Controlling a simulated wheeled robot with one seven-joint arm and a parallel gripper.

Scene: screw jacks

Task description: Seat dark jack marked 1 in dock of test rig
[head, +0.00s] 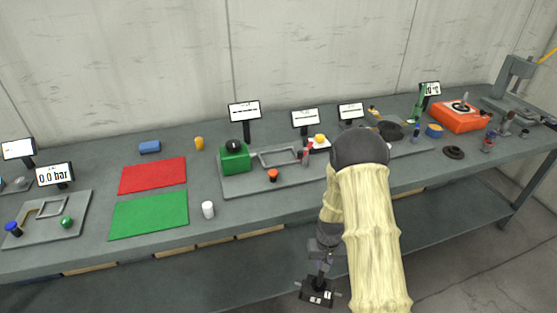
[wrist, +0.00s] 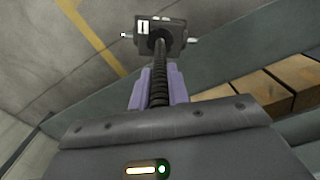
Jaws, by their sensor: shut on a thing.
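My gripper (head: 321,262) is in front of the bench, below the level of its top. It is shut on a dark jack (head: 317,291), which hangs below the fingers over the floor. In the wrist view my gripper's purple finger pads (wrist: 160,88) close around the jack's threaded spindle. The jack's dark block (wrist: 163,37) is at the far end, with a white label and pins at its sides. I cannot read the label's mark. A grey plate (head: 235,187) with a green block (head: 234,158) and a bent frame stands mid-bench. I cannot tell which station is the test rig.
The bench (head: 90,222) holds a red mat (head: 153,175), a green mat (head: 149,215) and a white cup (head: 208,209). An orange unit (head: 459,115) and a grey press (head: 515,82) stand at the right. A lower shelf (head: 215,270) runs beneath. My arm hides part of the bench.

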